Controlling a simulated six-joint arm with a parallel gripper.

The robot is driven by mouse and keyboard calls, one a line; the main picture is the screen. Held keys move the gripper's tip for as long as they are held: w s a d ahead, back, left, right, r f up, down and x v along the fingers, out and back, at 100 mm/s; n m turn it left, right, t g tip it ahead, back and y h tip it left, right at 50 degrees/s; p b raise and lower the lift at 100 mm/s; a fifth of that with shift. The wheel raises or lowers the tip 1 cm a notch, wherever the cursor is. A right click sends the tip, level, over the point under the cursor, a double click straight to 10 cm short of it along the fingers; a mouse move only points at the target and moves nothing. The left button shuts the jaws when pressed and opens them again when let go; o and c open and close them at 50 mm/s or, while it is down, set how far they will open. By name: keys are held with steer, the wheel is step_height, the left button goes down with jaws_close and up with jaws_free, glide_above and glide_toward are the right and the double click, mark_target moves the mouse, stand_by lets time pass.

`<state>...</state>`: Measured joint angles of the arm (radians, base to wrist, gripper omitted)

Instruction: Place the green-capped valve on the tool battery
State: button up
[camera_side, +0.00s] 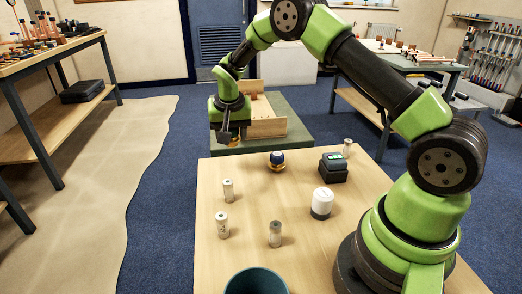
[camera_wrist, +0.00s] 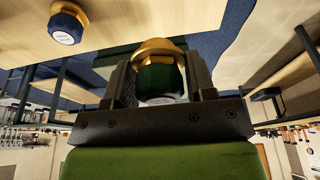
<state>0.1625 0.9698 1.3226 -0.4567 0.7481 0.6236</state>
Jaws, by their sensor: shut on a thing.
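My gripper (camera_side: 228,134) is shut on the green-capped valve, above the far left edge of the wooden table in the side view. In the wrist view the valve (camera_wrist: 160,76) sits between the two fingers (camera_wrist: 160,84), its dark green cap and brass-coloured body showing. In the side view the valve is small and mostly hidden by the gripper. The tool battery (camera_side: 333,168), a black block with a green marking on top, stands on the table to the right of my gripper, well apart from it. Nothing is seen on top of it.
A blue-capped valve (camera_side: 277,160) stands between my gripper and the battery; it also shows in the wrist view (camera_wrist: 67,22). A white jar (camera_side: 321,203), several small cylinders (camera_side: 222,226) and a teal bowl (camera_side: 255,282) stand nearer. A wooden tray (camera_side: 268,126) lies beyond the table.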

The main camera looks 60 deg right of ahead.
steer(key=shift+r, duration=0.3)
steer(key=shift+s+d+r+m, duration=0.1)
steer(key=shift+s+d+m, duration=0.15)
steer(key=shift+d+m, duration=0.1)
steer(key=s+d+r+m+g, duration=0.2)
steer(key=s+d+r+m, duration=0.1)
steer(key=s+d+m, duration=0.55)
steer(key=s+d+r+m+g, duration=0.3)
steer(key=s+d+m, duration=0.2)
steer(key=s+m, duration=0.7)
steer(key=n, duration=0.1)
glide_above(340, 157)
steer(key=f, duration=0.5)
steer(key=shift+w+a, duration=0.25)
steer(key=shift+a, duration=0.05)
steer(key=shift+f, duration=2.35)
steer(key=shift+f, duration=0.1)
steer(key=o, duration=1)
steer(key=shift+c, duration=0.2)
